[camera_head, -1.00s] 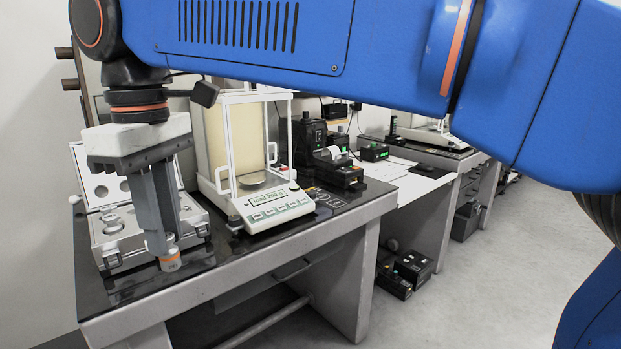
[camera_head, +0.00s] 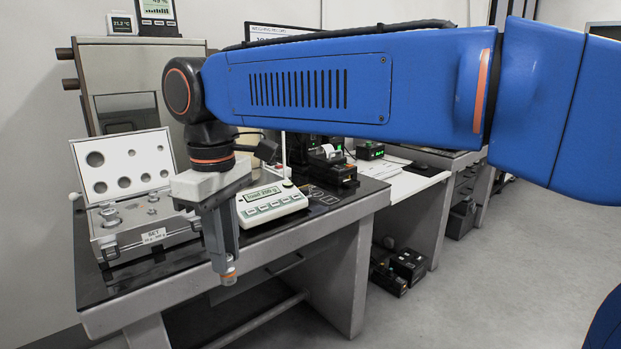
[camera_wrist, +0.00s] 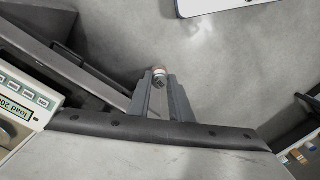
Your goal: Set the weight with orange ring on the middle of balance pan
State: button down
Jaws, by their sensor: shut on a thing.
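The weight is in front of the table's front edge, over the floor side, to the left of the image middle.
An open weight case (camera_head: 150,225) with several weights stands left of the balance. A black printer device (camera_head: 332,172) stands to the balance's right, with white papers (camera_head: 405,180) beyond. The table's front edge (camera_head: 290,245) runs close behind my gripper. Floor in front is clear.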

jog(key=w+d+f+m, duration=0.5)
jog(key=w+d+f, duration=1)
jog(key=f, duration=0.4)
jog(key=w+d+f+m, duration=0.4)
jog(key=w+d+f, duration=1.1)
jog(key=f, duration=0.5)
jog(key=w+d+f+m, duration=0.5)
jog(key=w+d+f, duration=0.8)
jog(key=w+f, duration=0.5)
jog(key=s+f, duration=0.3)
jog(key=s, duration=0.4)
jog(key=s+f, duration=0.3)
jog(key=s, duration=0.4)
jog(key=shift+s+f, duration=0.15)
